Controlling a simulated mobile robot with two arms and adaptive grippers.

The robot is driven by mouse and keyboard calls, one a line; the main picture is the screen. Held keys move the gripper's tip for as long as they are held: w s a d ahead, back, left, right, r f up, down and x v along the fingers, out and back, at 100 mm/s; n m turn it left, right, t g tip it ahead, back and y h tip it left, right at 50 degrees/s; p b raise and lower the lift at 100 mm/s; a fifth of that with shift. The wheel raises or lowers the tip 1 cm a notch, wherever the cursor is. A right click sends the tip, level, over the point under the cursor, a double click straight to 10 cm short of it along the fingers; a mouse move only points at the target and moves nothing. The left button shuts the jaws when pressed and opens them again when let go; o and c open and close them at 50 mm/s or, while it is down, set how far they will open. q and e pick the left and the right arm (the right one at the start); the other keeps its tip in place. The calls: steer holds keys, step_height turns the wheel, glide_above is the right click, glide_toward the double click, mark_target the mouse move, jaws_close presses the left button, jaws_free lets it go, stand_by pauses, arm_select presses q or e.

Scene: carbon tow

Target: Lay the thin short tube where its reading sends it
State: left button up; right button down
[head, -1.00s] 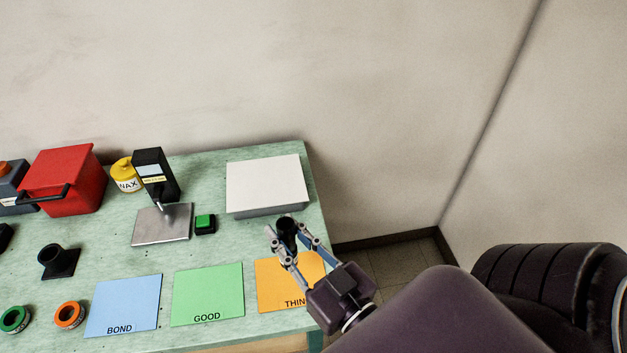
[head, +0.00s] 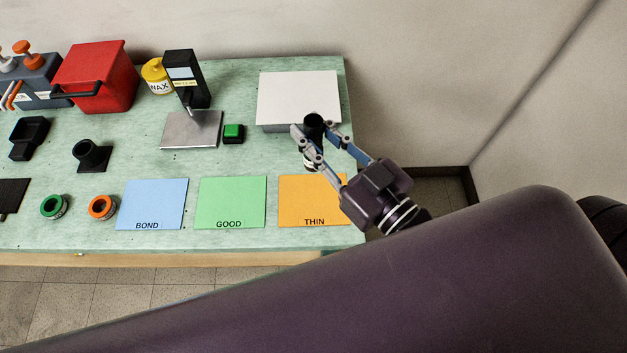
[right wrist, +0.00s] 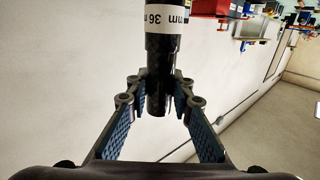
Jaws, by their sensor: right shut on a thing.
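My right gripper (head: 314,138) is shut on a short black tube (head: 313,122), held upright with its open end up. In the head view the tube shows in front of the white box, above the back edge of the orange THIN mat (head: 305,200). The green GOOD mat (head: 232,198) and blue BOND mat (head: 152,200) lie to its left, both bare. A black gauge (head: 185,75) stands at a metal plate (head: 190,132); its reading is too small to tell. My left gripper is out of view.
A white box (head: 298,95) stands at the back right, close behind the tube. A green button (head: 233,132), wax pot (head: 157,80), red bin (head: 100,78), black holder (head: 91,155) and green (head: 53,206) and orange (head: 102,207) rolls stand left. The bench ends just right of THIN.

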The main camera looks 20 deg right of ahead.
step_height(320, 180, down, 4)
steer(key=shift+r+b, duration=0.2)
steer(key=shift+b, duration=0.8)
step_height(320, 180, down, 6)
steer(key=shift+r, duration=0.1)
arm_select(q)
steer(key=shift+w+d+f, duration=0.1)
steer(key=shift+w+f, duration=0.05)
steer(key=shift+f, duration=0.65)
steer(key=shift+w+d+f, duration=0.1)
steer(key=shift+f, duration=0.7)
arm_select(e)
steer(key=shift+f, duration=2.1)
steer(key=shift+f, duration=0.1)
steer(key=c, duration=1.7)
jaws_free()
